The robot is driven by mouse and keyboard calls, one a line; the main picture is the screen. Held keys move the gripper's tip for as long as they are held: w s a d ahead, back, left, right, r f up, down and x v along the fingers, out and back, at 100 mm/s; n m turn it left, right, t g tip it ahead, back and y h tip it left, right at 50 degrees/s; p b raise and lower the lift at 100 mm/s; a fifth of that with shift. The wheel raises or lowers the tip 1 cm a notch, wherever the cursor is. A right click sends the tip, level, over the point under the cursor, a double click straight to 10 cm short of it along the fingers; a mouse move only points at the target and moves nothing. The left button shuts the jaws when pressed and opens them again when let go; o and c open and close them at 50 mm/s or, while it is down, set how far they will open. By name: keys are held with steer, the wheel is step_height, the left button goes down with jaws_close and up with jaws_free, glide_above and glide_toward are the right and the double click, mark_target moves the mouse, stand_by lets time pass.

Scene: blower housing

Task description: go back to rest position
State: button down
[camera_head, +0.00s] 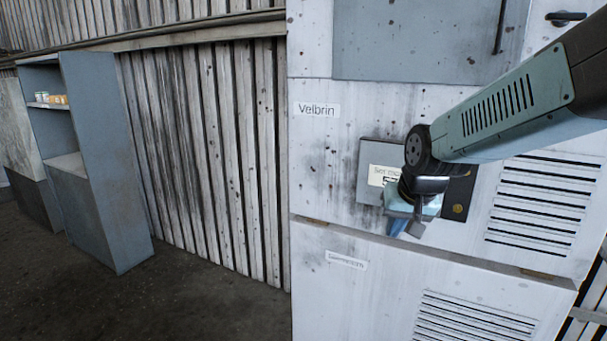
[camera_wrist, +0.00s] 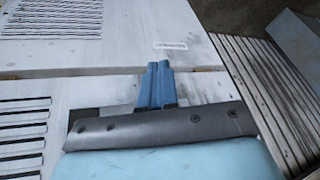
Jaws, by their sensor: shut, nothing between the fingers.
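My gripper (camera_wrist: 155,83) shows in the wrist view as two blue fingers pressed together, with nothing between them. In the head view my arm reaches in from the right, and my gripper (camera_head: 397,226) hangs in front of the white blower housing (camera_head: 330,180). Its fingers are partly hidden behind my wrist. Behind my wrist is a grey panel (camera_head: 372,158) with a pale label and a dark section with a round yellow mark (camera_head: 458,209). My wrist covers the middle of this panel. I cannot tell whether my gripper touches the housing.
The housing has a "Velbrin" label (camera_head: 318,110), vent slots (camera_head: 540,205), a grey upper door (camera_head: 420,40) and a handle (camera_head: 499,25). A blue-grey shelf unit (camera_head: 105,165) stands at the left by a plank wall (camera_head: 215,140). The dark floor (camera_head: 210,305) between is clear.

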steer(key=s+d+r, duration=0.2)
steer(key=s+r, duration=0.1)
steer(key=s, duration=0.3)
steer(key=s+d+r+n+h, duration=0.1)
steer(key=s+d+r, duration=0.1)
steer(key=s, duration=0.5)
steer(key=shift+s+d+r+t, duration=0.15)
steer(key=shift+d+r+t, duration=0.15)
steer(key=shift+r, duration=0.4)
